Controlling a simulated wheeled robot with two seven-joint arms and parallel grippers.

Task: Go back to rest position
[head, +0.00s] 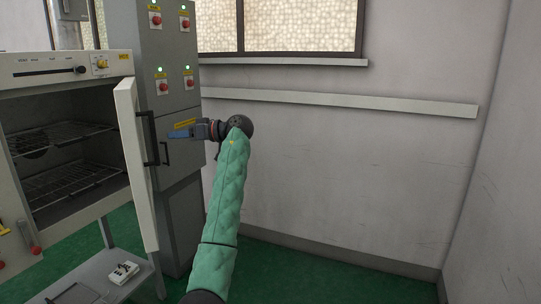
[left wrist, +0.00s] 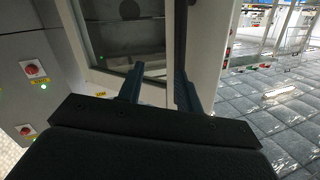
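My left gripper (head: 177,133) is at the end of my green padded arm, close to the open oven door (head: 138,165) and in front of the grey cabinet. In the left wrist view its two dark fingers (left wrist: 159,72) stand apart, with no object seen held between them. The door's dark handle (head: 150,138) is just left of the fingertips in the head view; I cannot tell whether they touch. My right gripper is in neither view.
The oven (head: 62,62) stands open at left, with wire racks (head: 75,180) inside. The grey cabinet (head: 180,98) carries red buttons and green lamps. A small white keypad-like object (head: 123,272) lies on the low grey shelf (head: 95,268). Green floor (head: 290,272) at right is clear.

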